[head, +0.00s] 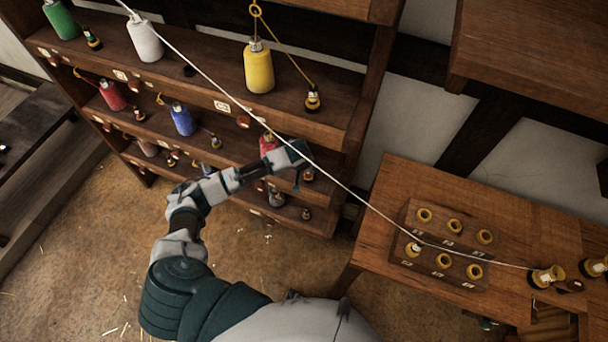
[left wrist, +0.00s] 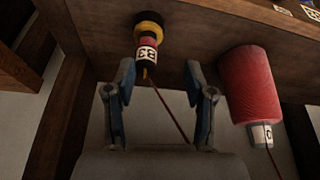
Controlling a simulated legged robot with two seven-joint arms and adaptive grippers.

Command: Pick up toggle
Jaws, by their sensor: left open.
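A small toggle (left wrist: 149,45) with a yellow and black end and a white label that seems to read B3 shows in the left wrist view. A thin red cord (left wrist: 176,121) runs from it to the lower right. My left gripper (left wrist: 160,75) is open, its two fingers below the toggle in the picture, one on each side, with nothing held. A red spool (left wrist: 252,87) stands right of the fingers. In the head view my left gripper (head: 298,156) is at the right end of the shelves, partly covering the red spool (head: 266,143). My right gripper is not in view.
The wooden shelf rack (head: 190,85) holds several coloured spools, including a yellow one (head: 259,70). A pale taut line (head: 340,183) crosses above my arm to the table. A block with holes (head: 440,245) sits on the table (head: 520,215) at right. The floor at left is open.

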